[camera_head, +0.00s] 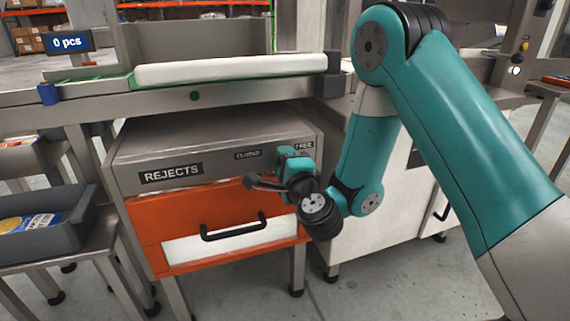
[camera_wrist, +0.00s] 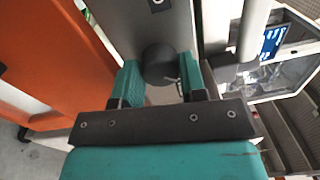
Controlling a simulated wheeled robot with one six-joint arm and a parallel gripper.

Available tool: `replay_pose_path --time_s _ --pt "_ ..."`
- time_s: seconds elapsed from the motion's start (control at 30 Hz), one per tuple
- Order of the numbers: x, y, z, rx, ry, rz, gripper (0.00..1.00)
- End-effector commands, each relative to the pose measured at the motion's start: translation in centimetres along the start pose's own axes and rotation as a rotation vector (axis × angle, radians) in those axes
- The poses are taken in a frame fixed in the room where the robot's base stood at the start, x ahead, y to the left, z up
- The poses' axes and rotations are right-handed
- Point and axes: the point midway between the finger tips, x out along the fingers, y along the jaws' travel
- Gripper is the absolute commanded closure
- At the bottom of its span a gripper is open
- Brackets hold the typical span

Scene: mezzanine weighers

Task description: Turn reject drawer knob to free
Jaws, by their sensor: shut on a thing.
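The reject drawer (camera_head: 180,224) is orange with a white panel and a black bar handle (camera_head: 233,227). It sits under a grey housing marked REJECTS, and its orange front also shows in the wrist view (camera_wrist: 50,50). The dark round knob (camera_wrist: 158,62) is between the teal pads of my gripper (camera_wrist: 161,80), which is shut on it. In the head view my gripper (camera_head: 284,163) is at the housing's upper right, below the CLOSED label (camera_head: 247,155) and FREE label (camera_head: 304,146). There it hides the knob, and I cannot tell the knob's pointer setting.
A weigher with a white belt (camera_head: 230,69) and a "0 pcs" display (camera_head: 68,41) stands above the drawer. A grey bin (camera_head: 45,223) with packets is on a side table at left. A white cabinet (camera_head: 395,215) stands at right. Floor is clear before the drawer.

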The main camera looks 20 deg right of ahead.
Motion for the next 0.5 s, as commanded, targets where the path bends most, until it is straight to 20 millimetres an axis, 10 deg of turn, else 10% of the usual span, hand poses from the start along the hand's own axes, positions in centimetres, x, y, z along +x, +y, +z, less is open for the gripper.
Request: replay_pose_path --time_s 0.5 --pt "-0.11 0.13 -0.08 0.105 0.007 0.003 0.85"
